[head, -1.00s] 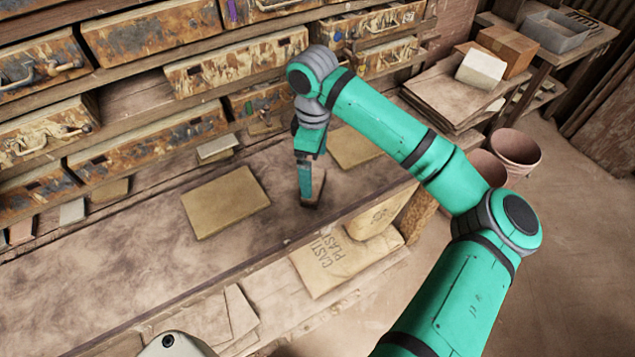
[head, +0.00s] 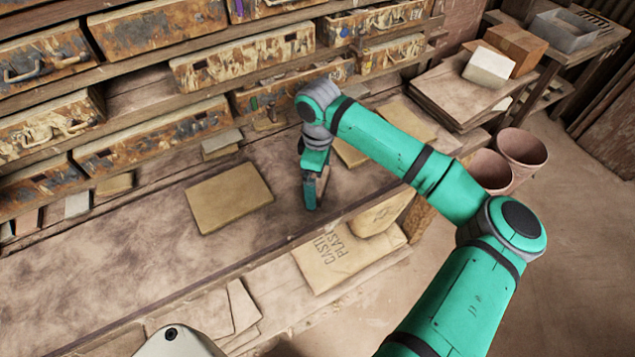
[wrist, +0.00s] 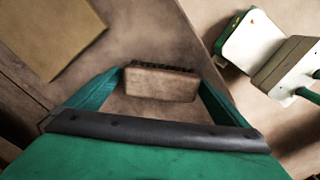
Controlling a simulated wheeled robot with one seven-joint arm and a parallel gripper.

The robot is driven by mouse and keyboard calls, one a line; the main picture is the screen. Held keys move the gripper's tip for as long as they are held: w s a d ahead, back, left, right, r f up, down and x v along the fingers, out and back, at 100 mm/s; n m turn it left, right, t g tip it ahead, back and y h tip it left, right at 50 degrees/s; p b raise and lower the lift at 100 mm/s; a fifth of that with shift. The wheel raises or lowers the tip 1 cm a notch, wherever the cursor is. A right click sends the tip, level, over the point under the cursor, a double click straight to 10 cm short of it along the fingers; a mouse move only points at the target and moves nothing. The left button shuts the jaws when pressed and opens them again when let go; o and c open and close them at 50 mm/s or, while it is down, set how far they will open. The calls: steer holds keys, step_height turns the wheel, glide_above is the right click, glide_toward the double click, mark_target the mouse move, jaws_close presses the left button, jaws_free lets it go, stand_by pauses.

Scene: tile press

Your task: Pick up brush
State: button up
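The brush (wrist: 160,83) is a worn brown wooden block with dark bristles along its far edge. In the wrist view it lies crosswise between my two fingertips, its ends very close to them; I cannot tell whether they touch. My gripper (wrist: 160,88) is spread wide around it. In the head view my gripper (head: 310,198) points down at the workbench (head: 120,260), near its front edge. The brush (head: 323,181) is mostly hidden there behind the near finger.
A flat tan board (head: 229,197) lies left of my gripper, and another (head: 350,151) lies behind it. Drawers (head: 160,135) line the back. A casting plaster bag (head: 340,257) rests below the bench's front edge. Pots (head: 521,158) stand at right.

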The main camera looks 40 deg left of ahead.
steer(key=shift+s, duration=0.15)
steer(key=c, duration=1)
steer(key=shift+r, duration=0.15)
steer(key=shift+c, duration=0.2)
